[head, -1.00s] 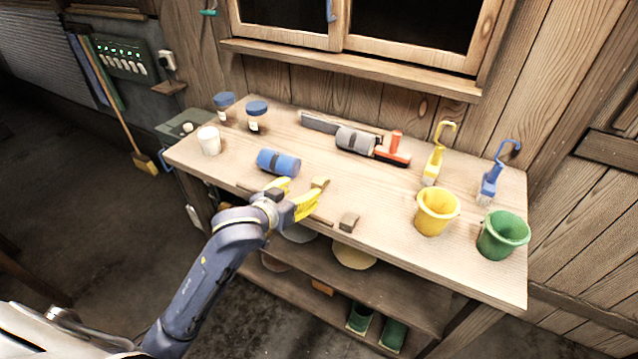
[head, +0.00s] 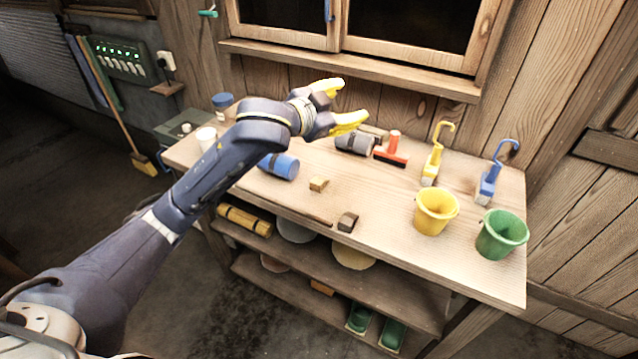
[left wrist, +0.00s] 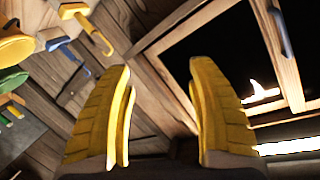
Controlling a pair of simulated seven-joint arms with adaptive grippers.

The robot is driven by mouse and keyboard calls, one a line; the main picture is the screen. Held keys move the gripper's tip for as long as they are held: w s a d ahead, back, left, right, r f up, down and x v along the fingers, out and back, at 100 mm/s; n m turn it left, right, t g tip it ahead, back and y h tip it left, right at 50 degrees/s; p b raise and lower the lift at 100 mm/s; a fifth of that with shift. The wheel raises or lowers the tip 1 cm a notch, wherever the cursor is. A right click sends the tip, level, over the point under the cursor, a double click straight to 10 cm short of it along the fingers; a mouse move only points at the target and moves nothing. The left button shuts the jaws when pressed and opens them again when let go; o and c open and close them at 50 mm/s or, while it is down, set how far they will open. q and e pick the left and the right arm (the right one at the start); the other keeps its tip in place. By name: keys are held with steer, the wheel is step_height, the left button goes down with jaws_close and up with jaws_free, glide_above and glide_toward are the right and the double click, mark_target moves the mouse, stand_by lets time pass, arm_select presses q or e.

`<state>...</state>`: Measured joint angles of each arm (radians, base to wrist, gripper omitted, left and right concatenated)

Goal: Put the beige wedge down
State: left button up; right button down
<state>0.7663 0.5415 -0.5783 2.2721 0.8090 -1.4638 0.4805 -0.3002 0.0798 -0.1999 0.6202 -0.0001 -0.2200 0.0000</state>
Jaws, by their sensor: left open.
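The beige wedge (head: 318,184) lies on the wooden workbench (head: 380,215), near its front edge and right of a blue roll. My left gripper (head: 352,103) is open and empty, raised above the back of the bench in front of the wall below the window. Its yellow fingers (left wrist: 160,115) stand apart in the left wrist view, with only wall and window between and beyond them. The wedge does not show in the left wrist view. My right gripper is in neither view.
A brown block (head: 347,222) lies at the front edge. The blue roll (head: 279,166), a grey roll (head: 355,143), a red-handled tool (head: 392,152), a yellow bucket (head: 436,211) and a green bucket (head: 502,233) stand or lie around. The bench middle is clear.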

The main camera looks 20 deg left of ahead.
arm_select(q)
steer(key=r+m, duration=0.1)
steer(key=m, duration=0.1)
steer(key=m+g+y, duration=0.4)
steer(key=m+g, duration=0.2)
steer(key=m, duration=0.9)
glide_above(319, 179)
steer(key=s+d, duration=0.2)
steer(key=s, duration=0.1)
step_height(319, 179, down, 5)
steer(key=s+a+f+m+g+y, duration=0.1)
steer(key=s+a+f+m+g, duration=0.25)
steer(key=f+m, duration=0.5)
steer(key=shift+m, duration=0.85)
steer(key=x, duration=0.8)
steer(key=shift+w+d+f, duration=0.15)
steer(key=shift+w+f, duration=0.05)
steer(key=shift+w, duration=0.1)
steer(key=shift+w+a+x, duration=0.1)
steer(key=shift+x, duration=1.6)
steer(key=shift+w+a+x, duration=0.1)
steer(key=shift+w+x, duration=0.05)
steer(key=shift+x, duration=1.55)
steer(key=shift+r, duration=0.1)
steer(key=shift+c, duration=0.2)
steer(key=c, duration=1.1)
